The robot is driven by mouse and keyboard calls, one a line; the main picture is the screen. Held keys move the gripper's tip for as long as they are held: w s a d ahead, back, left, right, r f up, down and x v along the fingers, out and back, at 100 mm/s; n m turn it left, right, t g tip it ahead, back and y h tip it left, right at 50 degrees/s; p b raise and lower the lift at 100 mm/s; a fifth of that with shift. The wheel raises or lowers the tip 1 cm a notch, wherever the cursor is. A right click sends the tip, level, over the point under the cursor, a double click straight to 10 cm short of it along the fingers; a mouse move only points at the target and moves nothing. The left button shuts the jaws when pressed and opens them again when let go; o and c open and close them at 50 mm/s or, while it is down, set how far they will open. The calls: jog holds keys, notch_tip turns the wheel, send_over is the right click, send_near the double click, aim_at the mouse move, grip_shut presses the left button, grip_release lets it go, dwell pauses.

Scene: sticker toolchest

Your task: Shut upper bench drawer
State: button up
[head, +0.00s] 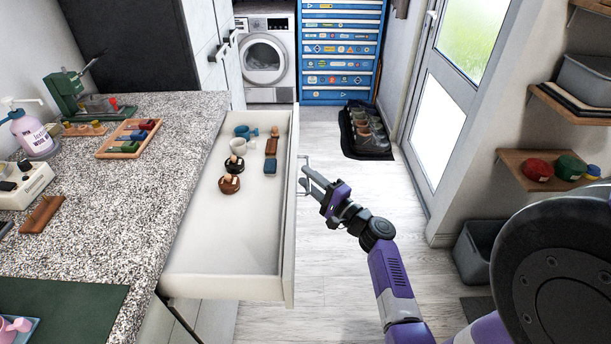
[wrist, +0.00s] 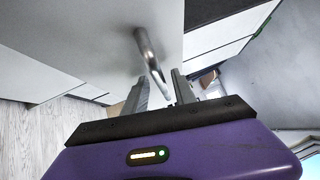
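The upper bench drawer (head: 225,250) is pulled far out from under the speckled worktop in the head view. Its white front panel (head: 290,215) faces right. A slim metal handle (head: 305,158) is on that front; in the wrist view the handle (wrist: 148,50) runs down toward the space between my fingers. My gripper (head: 304,177) is at the handle with its two fingers apart. The wrist view shows the gripper (wrist: 162,88) open, with the handle's near end between the fingers. I cannot tell whether either finger touches it.
The worktop (head: 165,190) carries a tray, a bottle and tools. A shoe tray (head: 362,150) lies on the floor further back.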

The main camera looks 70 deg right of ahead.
jog(key=shift+w+d, duration=0.2)
jog(key=shift+w, duration=0.4)
grip_shut()
jog(key=shift+s+a+f, duration=0.1)
jog(key=shift+f, duration=0.15)
dwell(0.8)
